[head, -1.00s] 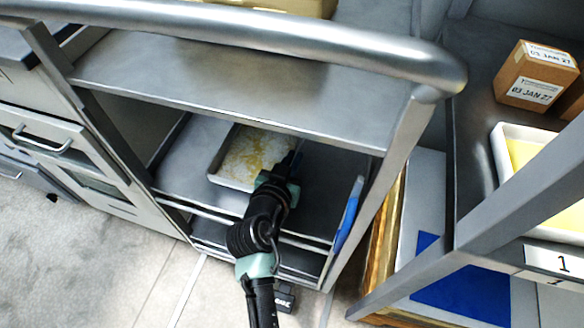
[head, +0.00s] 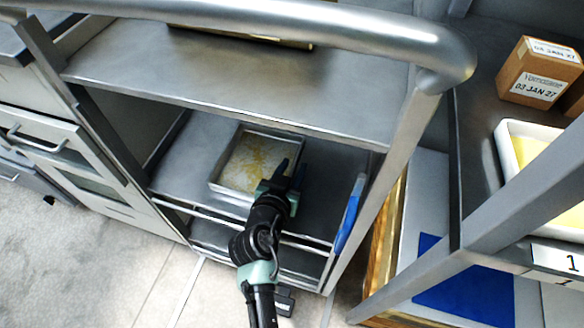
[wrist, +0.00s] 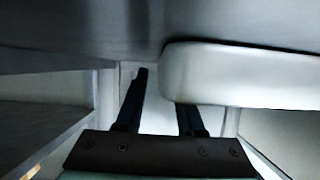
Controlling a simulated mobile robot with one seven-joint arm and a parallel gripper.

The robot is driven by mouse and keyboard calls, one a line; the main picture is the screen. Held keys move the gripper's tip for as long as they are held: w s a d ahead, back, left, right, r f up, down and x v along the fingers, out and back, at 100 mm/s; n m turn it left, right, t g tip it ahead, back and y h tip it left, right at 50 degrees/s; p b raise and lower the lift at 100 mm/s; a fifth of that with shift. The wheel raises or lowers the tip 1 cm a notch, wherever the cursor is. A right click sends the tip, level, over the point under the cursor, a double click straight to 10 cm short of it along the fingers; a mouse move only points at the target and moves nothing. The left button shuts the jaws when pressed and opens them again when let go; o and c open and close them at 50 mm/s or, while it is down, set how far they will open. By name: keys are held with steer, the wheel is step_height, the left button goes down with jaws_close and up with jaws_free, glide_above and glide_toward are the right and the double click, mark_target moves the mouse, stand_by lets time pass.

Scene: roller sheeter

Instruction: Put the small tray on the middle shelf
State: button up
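The small tray (head: 213,183) is a shallow pale tray with a yellowish, crumbly-looking layer inside. It sits on the middle shelf (head: 178,168) of the metal rack, left of my gripper. My gripper (head: 290,172) reaches into the rack from the front, at the tray's right side. Its two dark fingers are apart with nothing seen held between them. In the wrist view my gripper (wrist: 160,95) also shows spread fingers, and the tray's pale wall (wrist: 235,75) is at upper right, partly behind one finger. I cannot tell whether that finger touches the tray.
The rack's top shelf (head: 230,85) is close above the tray. A blue object (head: 350,215) stands at the rack's right side. A second rack at right holds a cardboard box (head: 537,72) and a white tray with yellow contents (head: 508,150). Open floor (head: 90,260) lies at lower left.

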steer(key=shift+r, duration=0.1)
steer(key=shift+s+a, duration=0.1)
steer(key=shift+s, duration=0.1)
steer(key=p+v, duration=0.2)
steer(key=v, duration=0.9)
steer(key=shift+s+r, duration=0.25)
